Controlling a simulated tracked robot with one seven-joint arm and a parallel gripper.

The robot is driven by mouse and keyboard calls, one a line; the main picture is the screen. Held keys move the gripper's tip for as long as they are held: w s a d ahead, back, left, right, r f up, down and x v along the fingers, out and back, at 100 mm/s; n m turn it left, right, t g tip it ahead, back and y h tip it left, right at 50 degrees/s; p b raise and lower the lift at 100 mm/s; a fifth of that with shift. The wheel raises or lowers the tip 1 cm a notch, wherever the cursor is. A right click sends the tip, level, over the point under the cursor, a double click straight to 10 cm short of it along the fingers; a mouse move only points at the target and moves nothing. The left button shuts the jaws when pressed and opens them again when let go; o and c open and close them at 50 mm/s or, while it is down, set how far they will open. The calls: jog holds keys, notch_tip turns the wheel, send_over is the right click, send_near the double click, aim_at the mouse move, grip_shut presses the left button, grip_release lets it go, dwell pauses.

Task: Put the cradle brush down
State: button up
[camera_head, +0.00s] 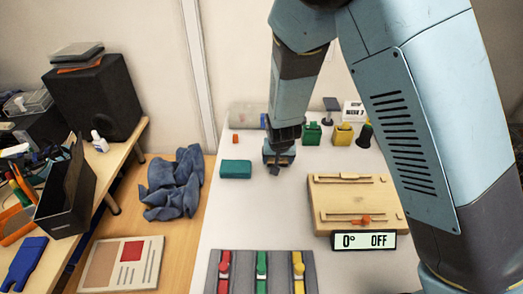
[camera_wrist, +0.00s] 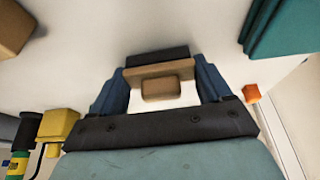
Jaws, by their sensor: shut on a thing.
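My gripper (camera_head: 279,155) is low over the white tabletop (camera_head: 250,215), right of a teal block. In the wrist view, my gripper (camera_wrist: 159,72) has its two blue fingers on either side of the cradle brush (camera_wrist: 160,70), which has a tan wooden body with a dark strip along its far edge. The gripper is shut on the brush. In the head view the brush is mostly hidden by the gripper. I cannot tell whether the brush touches the table.
The teal block (camera_head: 236,169) and a small orange cube (camera_head: 235,139) lie to the left. Green (camera_head: 312,133) and yellow (camera_head: 343,134) holders stand behind right. A wooden slider board (camera_head: 330,195) and a display (camera_head: 363,241) reading "0° OFF" are right. A grey colored-clip rack (camera_head: 241,265) is in front.

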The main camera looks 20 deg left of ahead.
jog(key=shift+f, duration=0.1)
jog(key=o, duration=0.9)
jog(key=shift+o, duration=0.2)
jog(key=v, duration=1.2)
